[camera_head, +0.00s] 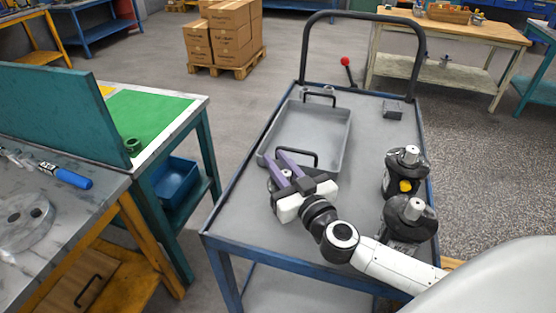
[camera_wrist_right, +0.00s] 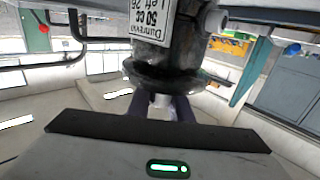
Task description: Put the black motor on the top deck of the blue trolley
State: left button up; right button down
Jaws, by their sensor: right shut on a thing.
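The blue trolley (camera_head: 213,219) has a grey top deck. My right gripper (camera_head: 275,161), with purple fingers, is over the deck's left part, at the near end of a grey tray. It is shut on a black motor (camera_head: 273,186), mostly hidden by the gripper in the head view. In the right wrist view the held black motor (camera_wrist_right: 165,50) fills the upper middle, with a white label and a wide flange at the fingers (camera_wrist_right: 160,106). I cannot tell whether its base touches the deck. My left gripper is not in view.
Two other black motors (camera_head: 406,170) (camera_head: 407,217) stand on the deck's right side. The grey tray (camera_head: 343,150) with black handles takes up the left part. A small grey block (camera_head: 393,110) lies at the far right. Bare deck shows between tray and motors.

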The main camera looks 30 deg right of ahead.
jog(key=shift+w+r, duration=0.1)
jog(key=shift+r, duration=0.15)
jog(key=c, duration=1.9)
grip_release()
jog(key=shift+f, duration=0.35)
jog(key=shift+c, duration=0.2)
jog(key=o, duration=0.3)
jog(key=shift+r, duration=0.15)
jog(key=s, duration=0.8)
jog(key=s+a, duration=0.1)
jog(key=s, duration=0.3)
jog(key=shift+s, duration=0.1)
